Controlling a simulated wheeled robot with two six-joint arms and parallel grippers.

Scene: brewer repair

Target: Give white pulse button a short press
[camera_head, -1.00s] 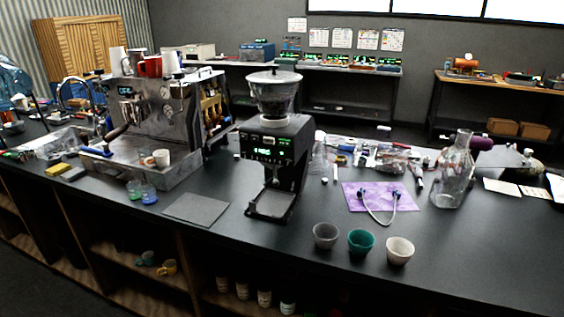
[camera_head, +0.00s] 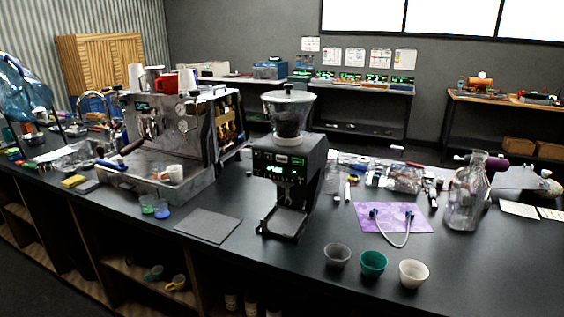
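The coffee grinder (camera_head: 288,185) stands upright on the dark counter, black with a clear hopper (camera_head: 288,113) on top. Its front panel (camera_head: 278,165) faces me and carries lit green displays and small pale buttons. A small light spot (camera_head: 297,161) at the panel's upper right may be the white pulse button, but it is too small to tell. Neither of my grippers is in view, and nothing touches the grinder.
An espresso machine (camera_head: 170,136) stands left of the grinder. A dark mat (camera_head: 208,225) lies between them in front. Three cups, grey (camera_head: 337,256), teal (camera_head: 373,264) and white (camera_head: 413,273), stand near the front edge. A purple cloth (camera_head: 390,217) and glass jug (camera_head: 466,195) are at right.

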